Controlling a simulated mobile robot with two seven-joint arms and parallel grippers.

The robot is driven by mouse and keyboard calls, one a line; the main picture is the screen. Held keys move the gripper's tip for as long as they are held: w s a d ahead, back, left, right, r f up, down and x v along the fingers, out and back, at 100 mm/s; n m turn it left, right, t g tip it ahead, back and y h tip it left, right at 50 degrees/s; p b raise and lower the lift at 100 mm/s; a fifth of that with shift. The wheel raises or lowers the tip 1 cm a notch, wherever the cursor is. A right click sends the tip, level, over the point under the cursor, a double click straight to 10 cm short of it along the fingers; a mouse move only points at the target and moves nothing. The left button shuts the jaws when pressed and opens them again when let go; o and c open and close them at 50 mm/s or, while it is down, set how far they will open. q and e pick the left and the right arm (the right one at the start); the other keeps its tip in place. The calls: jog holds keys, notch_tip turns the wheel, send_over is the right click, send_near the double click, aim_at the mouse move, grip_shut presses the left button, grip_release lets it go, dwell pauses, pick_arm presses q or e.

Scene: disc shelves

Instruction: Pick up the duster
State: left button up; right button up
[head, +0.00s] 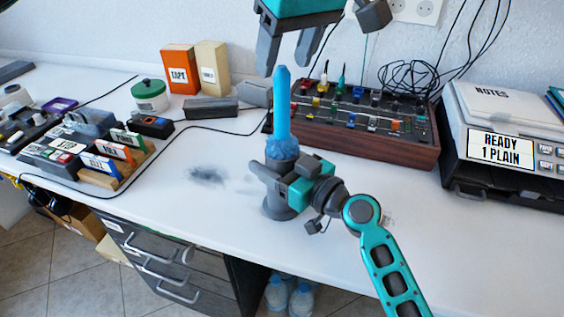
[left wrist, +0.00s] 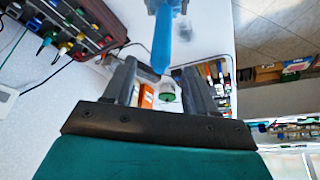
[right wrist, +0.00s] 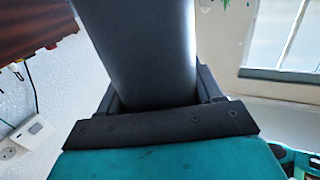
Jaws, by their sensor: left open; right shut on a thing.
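The duster (head: 282,110) stands upright, with a plain blue handle on top and a fluffy blue head below. Its head sits in the mouth of a grey cylindrical holder (head: 277,211) on the white desk. My right gripper (head: 277,177) is shut on the holder; the holder's grey wall (right wrist: 145,50) fills the space between its fingers in the right wrist view. My left gripper (head: 289,60) is open just above the handle's top end. In the left wrist view, the handle (left wrist: 162,40) points in between the open fingers (left wrist: 158,76), and I see no grip on it.
A wood-sided mixer panel (head: 350,130) stands close behind the duster. A device labelled READY 1 PLAIN (head: 500,148) is at the right. Tape boxes (head: 179,70), a green-lidded jar (head: 150,95) and labelled discs (head: 110,150) are at the left. Desk around the dark smudge (head: 206,176) is clear.

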aim_at(283, 66)
pick_arm(q)
jog(key=x, duration=0.3)
jog(key=shift+w+f, duration=0.1)
grip_shut()
dwell(0.4)
